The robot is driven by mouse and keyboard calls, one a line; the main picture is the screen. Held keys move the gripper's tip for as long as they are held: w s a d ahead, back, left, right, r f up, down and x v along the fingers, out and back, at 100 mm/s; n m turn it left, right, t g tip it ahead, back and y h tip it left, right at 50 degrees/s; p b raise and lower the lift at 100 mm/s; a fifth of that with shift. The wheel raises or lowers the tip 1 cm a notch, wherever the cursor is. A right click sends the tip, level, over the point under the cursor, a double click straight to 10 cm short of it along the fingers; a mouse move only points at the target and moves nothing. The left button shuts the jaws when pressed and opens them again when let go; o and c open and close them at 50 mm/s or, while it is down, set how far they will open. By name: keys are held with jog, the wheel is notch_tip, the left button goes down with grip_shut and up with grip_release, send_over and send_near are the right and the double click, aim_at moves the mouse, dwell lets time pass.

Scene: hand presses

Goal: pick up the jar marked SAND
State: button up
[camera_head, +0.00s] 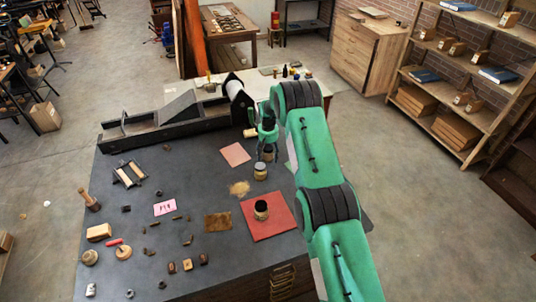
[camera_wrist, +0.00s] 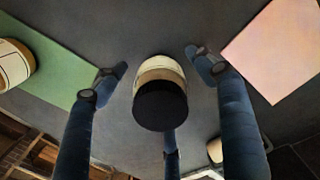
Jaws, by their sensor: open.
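A jar (camera_wrist: 160,92) with a dark lid and a pale label band stands between the spread fingers of my gripper (camera_wrist: 157,72) in the wrist view. I cannot read its label. My gripper (camera_head: 268,132) is open above the dark table in the head view, with a dark-lidded jar (camera_head: 268,153) just below it. A jar with a tan top (camera_head: 261,172) stands nearer, and a dark-lidded jar (camera_head: 261,208) stands on a red mat (camera_head: 280,222). No SAND marking is readable. In the wrist view another jar (camera_wrist: 12,62) is on a green mat (camera_wrist: 55,75).
A pink sheet (camera_head: 235,154) lies left of my gripper. A long dark press bed (camera_head: 165,125) runs along the back. A tan powder patch (camera_head: 239,188), a brown plate (camera_head: 217,222) and several small tools lie on the table. A partly hidden pale object (camera_wrist: 215,150) is behind one finger.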

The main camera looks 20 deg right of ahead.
dwell(0.4)
jog(key=c, duration=1.5)
jog(key=shift+o, duration=0.2)
jog(key=shift+r, duration=0.15)
jog(key=shift+r+b, duration=0.7)
jog(key=shift+r, duration=4.2)
